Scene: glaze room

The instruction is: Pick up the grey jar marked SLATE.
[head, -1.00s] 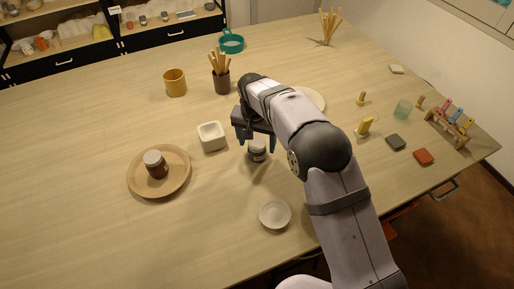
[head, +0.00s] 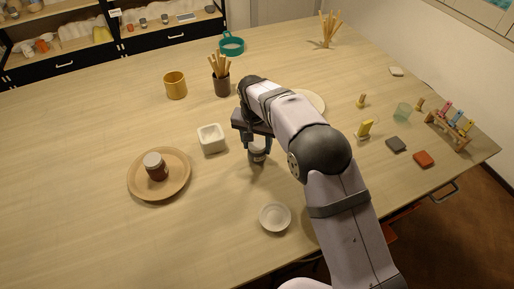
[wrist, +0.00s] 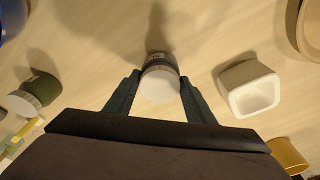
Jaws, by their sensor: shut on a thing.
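The grey jar (head: 257,155) with a pale lid stands on the table below my arm. In the wrist view the jar (wrist: 160,80) sits between the fingertips, its pale lid facing the camera and a dark label band partly visible with lettering too small to read. My gripper (head: 256,150) is shut on the jar, one finger on each side, as the wrist view also shows (wrist: 160,84). The jar appears to be still at table height; whether its base touches the table cannot be told.
A white square dish (head: 211,138) is close on the left, beyond it a wooden plate (head: 135,182) with a brown jar (head: 155,166). A small white bowl (head: 275,217) stands nearer. In the wrist view a dark green jar (wrist: 44,84) is at left, hidden by my arm in the head view.

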